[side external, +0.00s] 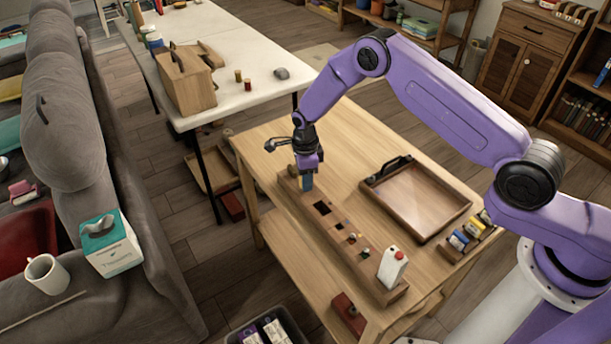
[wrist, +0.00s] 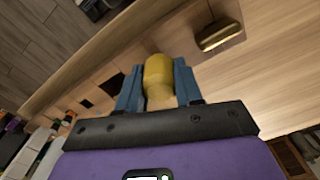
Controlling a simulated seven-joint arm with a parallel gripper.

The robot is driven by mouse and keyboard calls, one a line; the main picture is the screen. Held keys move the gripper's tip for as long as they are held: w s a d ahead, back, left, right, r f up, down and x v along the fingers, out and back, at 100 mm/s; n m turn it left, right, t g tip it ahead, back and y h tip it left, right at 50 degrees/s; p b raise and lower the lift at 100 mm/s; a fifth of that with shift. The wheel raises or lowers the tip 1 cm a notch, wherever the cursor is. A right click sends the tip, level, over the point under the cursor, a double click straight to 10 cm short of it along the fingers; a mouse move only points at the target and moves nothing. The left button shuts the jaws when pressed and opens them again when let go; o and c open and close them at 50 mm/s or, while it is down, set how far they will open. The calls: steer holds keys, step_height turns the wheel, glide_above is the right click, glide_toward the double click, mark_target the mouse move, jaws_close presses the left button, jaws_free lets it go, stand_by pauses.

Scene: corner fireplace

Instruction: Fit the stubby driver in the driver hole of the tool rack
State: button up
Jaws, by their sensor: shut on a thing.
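The tool rack (side external: 345,255) is a long wooden block along the left edge of the wooden table, with dark openings in its top. My gripper (side external: 306,184) is over the rack's far end, pointing down. In the wrist view my gripper (wrist: 158,88) has its two blue fingers shut on a yellow, rounded handle, which I take as the stubby driver (wrist: 158,72). Its lower end is hidden, so I cannot tell whether it touches the rack. The rack (wrist: 125,48) runs diagonally behind the fingers, with dark openings to the left of them.
A brass-coloured piece (wrist: 218,36) sits in a recess at the upper right. A white bottle-like item with a red top (side external: 392,267) stands at the rack's near end. A wooden tray (side external: 420,222) lies to the right, near several small coloured boxes (side external: 468,233). Table between rack and tray is clear.

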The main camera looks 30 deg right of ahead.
steer(key=shift+f, duration=0.65)
stand_by(0.3)
steer(key=o, duration=1)
step_height(320, 180, up, 17)
steer(key=s+a+r+n, duration=0.3)
steer(key=s+r+n, duration=0.3)
steer(key=n, duration=0.2)
steer(key=s+d+r+n, duration=0.2)
steer(key=s+d+n, duration=0.2)
steer(key=s+n, duration=0.5)
steer(key=s+d+r+n, duration=0.2)
steer(key=s+d+n, duration=0.2)
steer(key=s+n, duration=0.5)
steer(key=s+d+r+n, duration=0.2)
steer(key=s+d+n, duration=0.2)
steer(key=s+n, duration=0.5)
steer(key=shift+s+d+r+y, duration=0.1)
steer(key=shift+s+d+y, duration=0.1)
steer(key=shift+s, duration=1.5)
steer(key=shift+s+d+y, duration=0.1)
steer(key=shift+s+d, duration=0.05)
steer(key=shift+s, duration=1.5)
